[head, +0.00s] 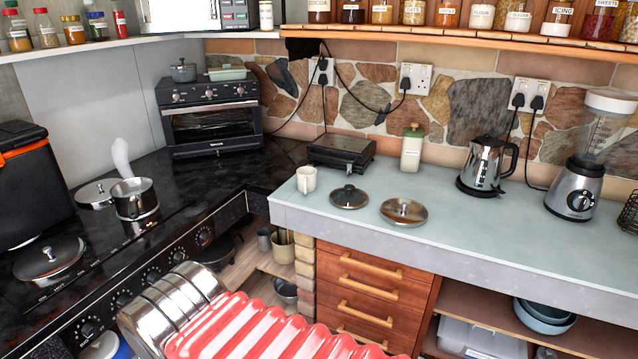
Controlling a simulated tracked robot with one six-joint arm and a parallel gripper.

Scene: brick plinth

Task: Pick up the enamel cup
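A small off-white cup (307,180) stands upright near the left end of the pale worktop (480,228), with its handle towards the left. It is the only cup I can make out on the worktop, and I cannot tell from its surface whether it is enamel. My gripper is not in view, so its state and its distance from the cup do not show.
Two lids, one dark (349,197) and one brown (404,212), lie right of the cup. A red ribbed object (262,332) and shiny metal discs (172,308) fill the bottom foreground.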

